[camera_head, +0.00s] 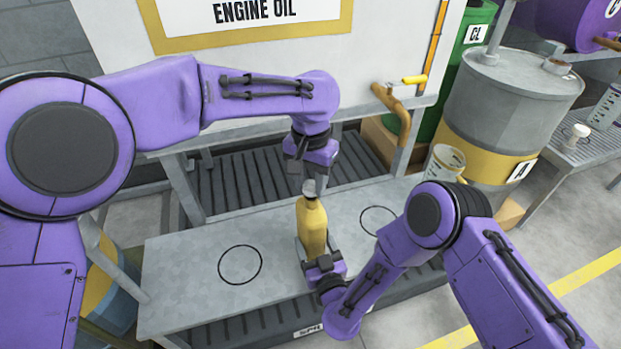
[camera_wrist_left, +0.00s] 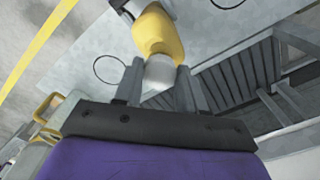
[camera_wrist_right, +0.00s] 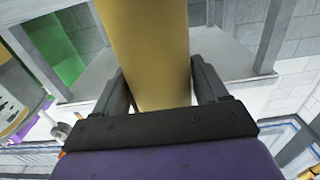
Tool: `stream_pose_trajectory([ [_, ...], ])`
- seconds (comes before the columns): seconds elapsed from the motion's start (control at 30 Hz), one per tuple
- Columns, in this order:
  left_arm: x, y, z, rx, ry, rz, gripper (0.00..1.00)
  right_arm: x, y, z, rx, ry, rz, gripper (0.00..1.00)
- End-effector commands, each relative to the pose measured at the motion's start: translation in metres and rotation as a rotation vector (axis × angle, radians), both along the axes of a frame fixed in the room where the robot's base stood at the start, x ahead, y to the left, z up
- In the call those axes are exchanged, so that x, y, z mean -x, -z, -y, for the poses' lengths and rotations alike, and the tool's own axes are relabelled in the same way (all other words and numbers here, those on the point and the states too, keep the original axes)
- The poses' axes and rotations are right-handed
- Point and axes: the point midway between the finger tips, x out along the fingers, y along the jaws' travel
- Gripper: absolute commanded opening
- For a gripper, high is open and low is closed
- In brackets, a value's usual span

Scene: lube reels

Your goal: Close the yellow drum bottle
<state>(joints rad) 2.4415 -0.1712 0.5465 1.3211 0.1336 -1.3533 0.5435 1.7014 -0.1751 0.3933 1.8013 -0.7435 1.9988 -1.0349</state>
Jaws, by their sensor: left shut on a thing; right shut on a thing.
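The yellow bottle (camera_head: 312,226) stands upright at the middle of the grey metal bench, between two black circle outlines. My right gripper (camera_head: 313,258) is shut on the bottle's lower part from the front; in the right wrist view the yellow body (camera_wrist_right: 150,50) fills the space between the fingers. My left gripper (camera_head: 304,178) points down from above the bottle. It is shut on the pale grey cap (camera_head: 309,187), which shows between its fingers in the left wrist view (camera_wrist_left: 159,72). The cap is at the bottle's neck; I cannot tell whether it is seated.
The bench (camera_head: 180,270) is otherwise clear around the bottle. A clear measuring jug (camera_head: 444,163) stands near the bench's right end. A tan tap with a yellow handle (camera_head: 414,80) juts out behind. A grey drum with a yellow band (camera_head: 507,95) stands at the right.

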Motion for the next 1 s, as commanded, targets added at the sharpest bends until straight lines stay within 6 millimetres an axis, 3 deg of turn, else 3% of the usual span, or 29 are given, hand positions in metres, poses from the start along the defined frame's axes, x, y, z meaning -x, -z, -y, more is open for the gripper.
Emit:
stream_pose_trajectory([
  [0.23,0.000,0.001,0.000,0.000,0.000,0.000,0.12,0.000,0.000,0.000,0.000,0.000,0.000,0.18],
  [0.53,0.000,0.017,0.000,0.001,0.000,0.000,0.12,0.000,0.000,0.000,0.000,0.000,0.000,0.18],
  [1.0,0.000,0.018,0.000,0.001,-0.001,0.000,0.12,0.000,0.000,0.000,0.000,0.000,0.000,0.18],
])
